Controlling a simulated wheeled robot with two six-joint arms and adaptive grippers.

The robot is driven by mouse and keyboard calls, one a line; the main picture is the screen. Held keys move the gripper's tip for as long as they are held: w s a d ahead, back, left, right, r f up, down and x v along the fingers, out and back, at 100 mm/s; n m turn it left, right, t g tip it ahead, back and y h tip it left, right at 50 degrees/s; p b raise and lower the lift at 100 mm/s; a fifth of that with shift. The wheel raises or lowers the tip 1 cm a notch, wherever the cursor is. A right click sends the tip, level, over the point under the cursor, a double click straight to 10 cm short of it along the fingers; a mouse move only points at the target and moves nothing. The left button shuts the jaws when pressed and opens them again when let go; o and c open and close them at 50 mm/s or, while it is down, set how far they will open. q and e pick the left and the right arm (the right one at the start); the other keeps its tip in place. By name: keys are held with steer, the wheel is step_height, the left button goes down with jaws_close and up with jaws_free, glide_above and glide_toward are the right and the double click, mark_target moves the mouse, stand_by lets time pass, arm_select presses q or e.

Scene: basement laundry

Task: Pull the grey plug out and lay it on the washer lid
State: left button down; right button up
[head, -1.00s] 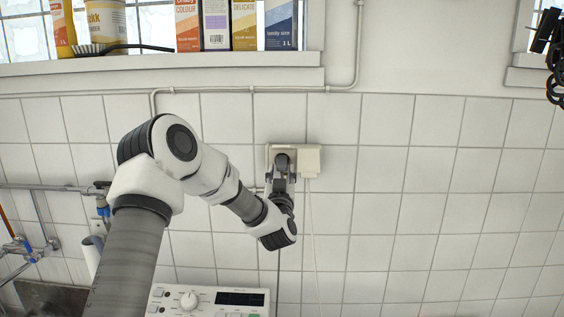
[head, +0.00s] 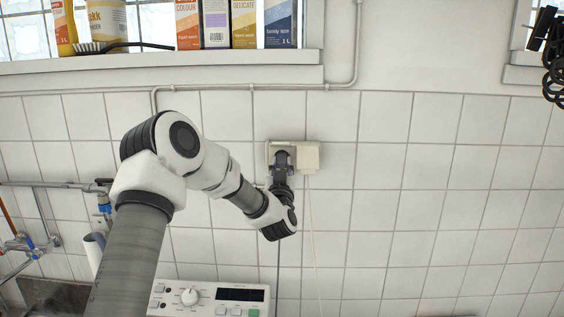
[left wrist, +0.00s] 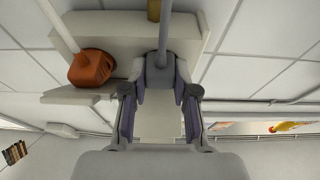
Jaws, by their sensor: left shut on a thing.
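The grey plug (left wrist: 160,75) is between the fingers of my left gripper in the left wrist view, with its grey cord running up the picture. My left gripper (head: 283,162) is shut on it at the cream socket box (head: 312,150) on the tiled wall; the box also shows in the left wrist view (left wrist: 115,25). The fingers cover most of the plug in the head view, and I cannot tell if its pins are in the socket. The washer (head: 172,299) shows only its control panel at the bottom; its lid is out of sight. My right gripper is not in view.
An orange plug (left wrist: 92,67) sits beside the grey one in the left wrist view. A pale cord hangs below the socket box. Detergent boxes (head: 245,25) stand on the sill above. Pipes and taps (head: 30,245) are at the left.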

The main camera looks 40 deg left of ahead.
arm_select(q)
steer(key=shift+s+d+f, duration=0.1)
steer(key=shift+f, duration=0.1)
steer(key=shift+s+d, duration=0.15)
steer(key=shift+s+d+r, duration=0.2)
steer(key=shift+s+d, duration=0.2)
steer(key=shift+s, duration=0.15)
steer(key=shift+s+d+f, duration=0.1)
steer(key=shift+s+d, duration=0.05)
steer(key=shift+s+d+b, duration=0.6)
steer(key=shift+s+d, duration=1)
steer(key=shift+s, duration=0.3)
